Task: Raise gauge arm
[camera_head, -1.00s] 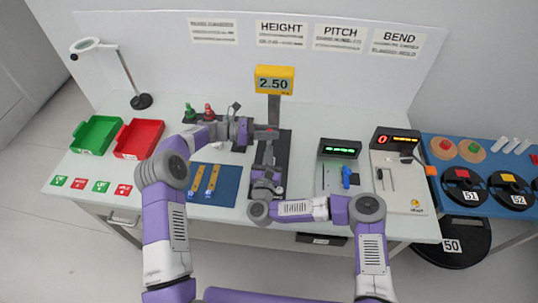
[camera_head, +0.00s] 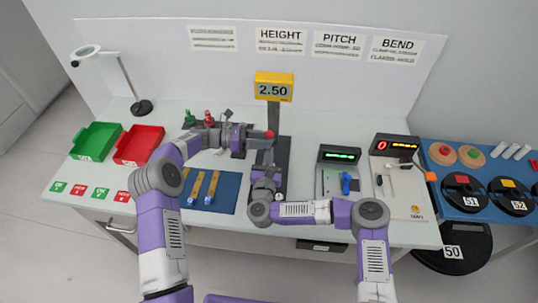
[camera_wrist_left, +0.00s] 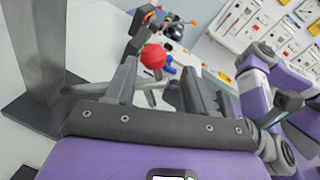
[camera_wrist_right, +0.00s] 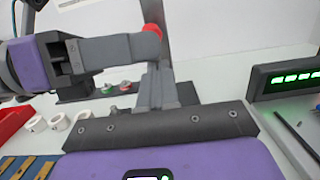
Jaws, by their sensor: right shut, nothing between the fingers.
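The height gauge stands at the middle of the table, with a dark upright column and a yellow display (camera_head: 273,87) reading 2.50. Its arm's red ball knob (camera_head: 270,134) shows beside my left gripper (camera_head: 262,138). In the left wrist view the left fingers (camera_wrist_left: 160,72) are apart, with the red knob (camera_wrist_left: 153,57) showing between their tips. I cannot tell whether they touch it. My right gripper (camera_head: 267,176) is low in front of the gauge, fingers together and empty. The right wrist view shows its fingers (camera_wrist_right: 160,80) below the red knob (camera_wrist_right: 152,32).
Green (camera_head: 96,141) and red (camera_head: 139,146) trays sit further left. The pitch station (camera_head: 340,180) and bend station (camera_head: 399,195) stand right. Small green and red bottles stand behind my left wrist.

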